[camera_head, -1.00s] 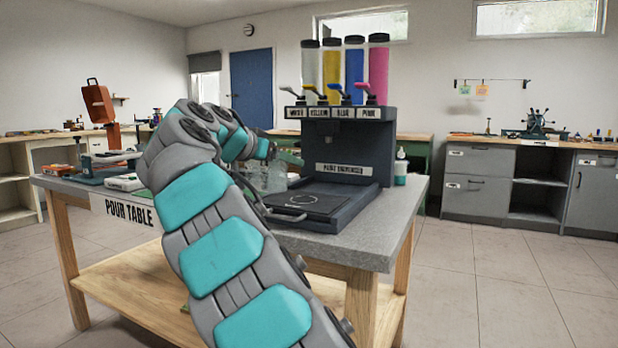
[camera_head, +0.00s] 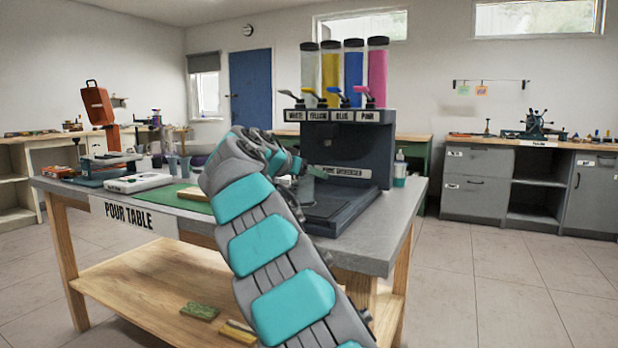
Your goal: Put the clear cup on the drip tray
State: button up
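The drip tray (camera_head: 335,212) is the dark, low base at the front of the paint dispenser (camera_head: 352,155); my arm hides its left part. My gripper (camera_head: 298,172) is at the left front of the dispenser, close to the tray. My own arm mostly covers it, and its fingers are too small to read. A pale, see-through patch beside the gripper, over the tray's left side, may be the clear cup, but I cannot tell whether it is held or standing. Other small translucent cups (camera_head: 178,166) stand at the back left of the pour table.
The pour table (camera_head: 385,240) has a green mat (camera_head: 168,196) and a white box (camera_head: 138,183) on its left part. A small bottle (camera_head: 400,170) stands right of the dispenser. Four-coloured tubes aside, levers (camera_head: 340,95) stick out above the tray. Floor on the right is clear.

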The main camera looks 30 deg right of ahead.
jog(key=shift+f, duration=0.3)
jog(key=shift+f, duration=0.1)
jog(key=o, duration=1.3)
jog(key=shift+c, duration=0.2)
jog(key=b+v, duration=0.1)
jog(key=v, duration=1.1)
notch_tip(320, 180, up, 9)
jog(key=p, duration=0.7)
